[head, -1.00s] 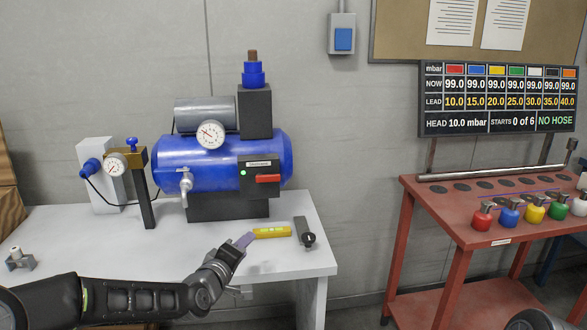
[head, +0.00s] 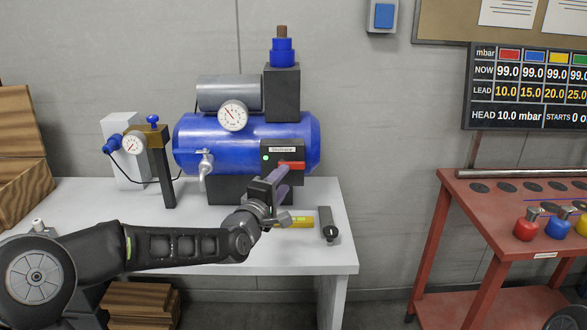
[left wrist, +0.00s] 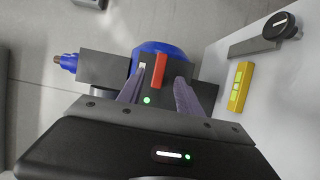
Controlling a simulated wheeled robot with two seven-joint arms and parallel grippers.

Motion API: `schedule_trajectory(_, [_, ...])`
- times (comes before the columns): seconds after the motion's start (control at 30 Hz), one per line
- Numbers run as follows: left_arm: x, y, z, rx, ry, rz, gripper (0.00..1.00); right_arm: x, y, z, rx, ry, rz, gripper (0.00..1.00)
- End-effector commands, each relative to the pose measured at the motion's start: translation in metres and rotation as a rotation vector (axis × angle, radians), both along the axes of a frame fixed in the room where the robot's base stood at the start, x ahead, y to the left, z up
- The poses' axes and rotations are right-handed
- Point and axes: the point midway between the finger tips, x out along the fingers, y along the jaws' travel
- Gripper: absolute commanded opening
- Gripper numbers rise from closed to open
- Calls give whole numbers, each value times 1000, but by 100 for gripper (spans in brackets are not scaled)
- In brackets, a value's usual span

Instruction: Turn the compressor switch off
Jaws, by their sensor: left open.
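The blue compressor (head: 240,145) stands on the white table. Its dark switch box carries a red switch lever (head: 291,165) and a lit green lamp (head: 265,157). In the left wrist view the red lever (left wrist: 159,70) shows between my two fingers, with the green lamp (left wrist: 147,100) below it. My left gripper (head: 278,184) is open and empty, in front of the switch box and slightly below the lever in the head view. Its fingers hide part of the box. Whether they touch the lever I cannot tell. My right gripper is not in view.
A yellow level (head: 296,222) and a dark-knobbed grey tool (head: 327,224) lie on the white table (head: 340,255) below the gripper. A brass regulator with a gauge (head: 134,145) stands left. A red bench (head: 480,210) with coloured weights is at right.

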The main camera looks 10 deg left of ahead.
Motion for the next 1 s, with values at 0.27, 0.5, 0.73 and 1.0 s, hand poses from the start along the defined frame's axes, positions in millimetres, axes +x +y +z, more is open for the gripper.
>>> schedule_trajectory(0.27, [22, -4, 1, -3, 1, -2, 42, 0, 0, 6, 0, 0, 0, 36])
schedule_trajectory(0.5, [60, -9, 1, -2, 1, -1, 42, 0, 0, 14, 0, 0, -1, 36])
schedule_trajectory(0.73, [77, -11, 0, 0, 1, -1, 42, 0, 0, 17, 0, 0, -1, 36])
schedule_trajectory(1.0, [77, -11, 0, 1, 1, 0, 40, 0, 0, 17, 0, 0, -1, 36])
